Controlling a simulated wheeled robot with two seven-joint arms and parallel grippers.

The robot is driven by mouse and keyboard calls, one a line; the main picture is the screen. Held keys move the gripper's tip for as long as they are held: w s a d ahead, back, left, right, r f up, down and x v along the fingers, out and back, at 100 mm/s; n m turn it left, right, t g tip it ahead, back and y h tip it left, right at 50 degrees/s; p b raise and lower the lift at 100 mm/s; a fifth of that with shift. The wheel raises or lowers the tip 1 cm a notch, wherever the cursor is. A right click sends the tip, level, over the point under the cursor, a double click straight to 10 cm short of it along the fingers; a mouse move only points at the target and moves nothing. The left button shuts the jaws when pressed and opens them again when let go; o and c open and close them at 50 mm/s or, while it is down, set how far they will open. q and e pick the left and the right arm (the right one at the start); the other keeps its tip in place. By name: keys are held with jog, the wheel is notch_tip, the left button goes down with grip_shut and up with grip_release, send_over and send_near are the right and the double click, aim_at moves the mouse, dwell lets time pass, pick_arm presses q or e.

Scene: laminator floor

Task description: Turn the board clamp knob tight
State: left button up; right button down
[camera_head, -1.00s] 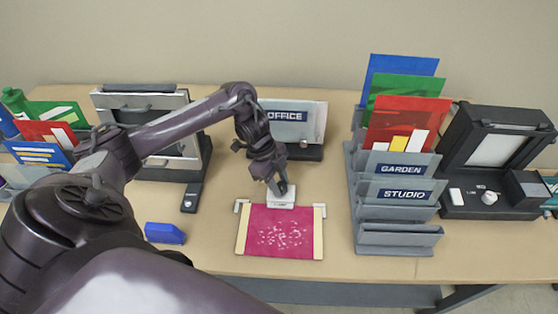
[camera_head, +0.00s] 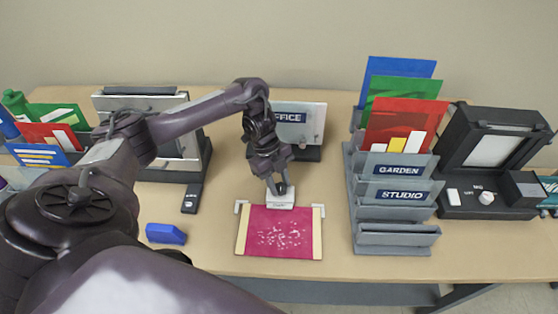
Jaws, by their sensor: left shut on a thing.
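The board (camera_head: 317,246) lies near the table's front edge, with a magenta sheet (camera_head: 280,232) on it between pale side strips. The pale clamp (camera_head: 281,201) sits at the middle of the board's far edge. My left gripper (camera_head: 279,188) points down onto the clamp from above and is shut on the clamp knob. The fingers hide the knob, so I cannot see how far it is turned. My right gripper is not in view.
A blue block (camera_head: 165,233) and a dark remote-like device (camera_head: 191,198) lie left of the board. The OFFICE holder (camera_head: 304,152) stands behind. A grey file rack (camera_head: 398,236) is on the right, with a black machine (camera_head: 497,160) beyond. Bare table surrounds the board.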

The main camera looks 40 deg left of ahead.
pick_arm(q)
jog(key=o, duration=1)
jog(key=shift+a, duration=0.1)
jog(key=shift+r, duration=0.1)
jog(key=p+v, duration=0.1)
jog(key=v, duration=0.6)
jog(key=shift+a+r, duration=0.2)
jog(key=shift+r, duration=0.1)
